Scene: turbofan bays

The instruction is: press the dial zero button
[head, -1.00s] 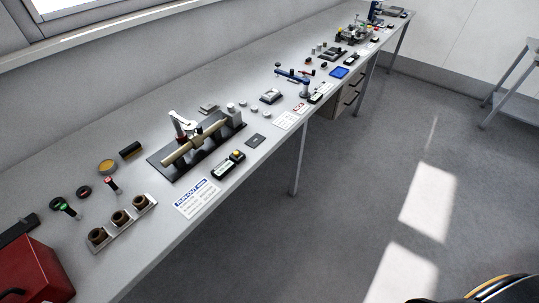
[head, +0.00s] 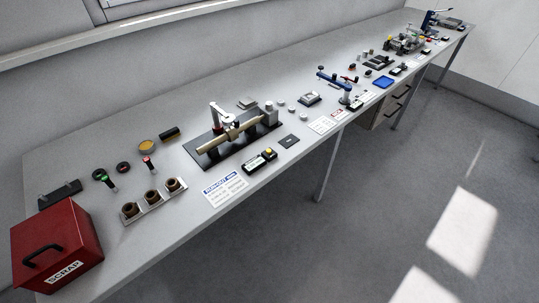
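In the head view a run-out station sits on the long grey bench. A tan shaft (head: 214,146) lies across supports on a black base plate (head: 231,152). A dial indicator (head: 216,115) on a stand rises behind the shaft. In front of the base is a small dark box with a green-lit display (head: 254,163). Beside it is a dark box with a yellow button (head: 270,153); whether this is the dial zero button is too small to read. Neither of my grippers is in view.
A red scrap box (head: 57,245) stands at the bench's near left end. A rack with brown bushings (head: 152,197), green and red-topped gauges and a printed card (head: 225,189) lie nearby. The floor in front is clear.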

